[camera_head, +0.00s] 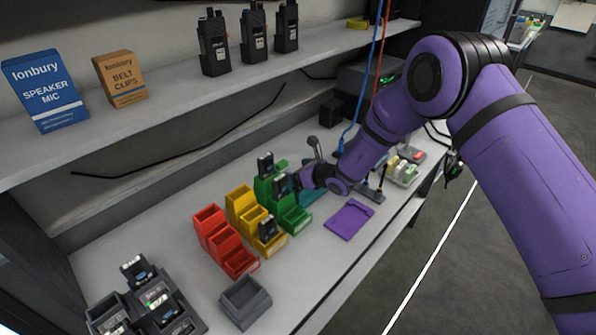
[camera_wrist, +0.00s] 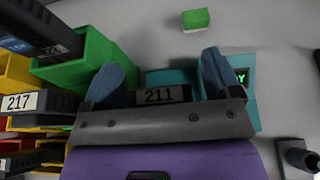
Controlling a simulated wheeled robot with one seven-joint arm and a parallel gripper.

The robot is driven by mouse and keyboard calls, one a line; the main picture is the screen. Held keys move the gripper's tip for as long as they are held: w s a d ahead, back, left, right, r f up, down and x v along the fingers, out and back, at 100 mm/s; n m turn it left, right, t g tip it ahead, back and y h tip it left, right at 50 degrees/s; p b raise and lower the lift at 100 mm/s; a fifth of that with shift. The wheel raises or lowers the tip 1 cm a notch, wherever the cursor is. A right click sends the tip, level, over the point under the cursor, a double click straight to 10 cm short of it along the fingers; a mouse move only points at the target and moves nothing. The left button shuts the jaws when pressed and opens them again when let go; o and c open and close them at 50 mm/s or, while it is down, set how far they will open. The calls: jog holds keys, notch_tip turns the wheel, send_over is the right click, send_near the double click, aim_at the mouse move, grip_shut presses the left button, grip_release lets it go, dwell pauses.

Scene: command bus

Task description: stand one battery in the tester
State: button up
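In the wrist view a dark battery labelled 211 (camera_wrist: 160,95) shows between the two blue fingers of my gripper (camera_wrist: 160,80). The fingers stand wide apart, with a narrow gap visible at the right finger; whether the left one touches cannot be told. The teal tester (camera_wrist: 245,106) lies behind and beneath, with a lit green display partly hidden by the right finger. The palm edge hides the battery's lower part, so its seating cannot be seen. In the head view my gripper (camera_head: 300,182) is at the teal tester (camera_head: 313,196), mostly covering it.
Green bins (camera_head: 296,219), yellow bins (camera_head: 240,200) and red bins (camera_head: 208,222) stand to the left, several batteries among them. A dark charger (camera_head: 105,309) and a grey bin (camera_head: 246,300) are nearer. A purple mat (camera_head: 349,219) lies at right. A shelf (camera_head: 190,80) overhangs behind.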

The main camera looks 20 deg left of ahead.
jog(key=shift+d, duration=0.1)
jog(key=v, duration=1)
jog(key=shift+d+r, duration=0.2)
jog(key=shift+d, duration=0.05)
jog(key=s+d+r+n+g, duration=0.25)
jog(key=d+r+n, duration=0.2)
jog(key=r, duration=0.55)
jog(key=s+d+r+n+g, duration=0.1)
jog(key=s+d+r+n, duration=0.4)
jog(key=r, duration=0.4)
jog(key=s+d+r+n+g, duration=0.15)
jog(key=d+r+n, duration=0.25)
jog(key=d+r, duration=0.45)
jog(key=s+d+r+n+t+h, duration=0.1)
jog(key=s+d+r+n+h, duration=0.2)
jog(key=s+d, duration=0.4)
jog(key=s+d+r+n+t+h, duration=0.2)
jog(key=s+d+h, duration=0.3)
jog(key=s+d, duration=0.3)
jog(key=s+d+r+n+t+h, duration=0.1)
jog(key=s+d+r+n+h, duration=0.3)
jog(key=s+d, duration=0.4)
jog(key=d, duration=0.6)
jog(key=shift+t+h, duration=0.3)
jog(key=shift+t, duration=0.1)
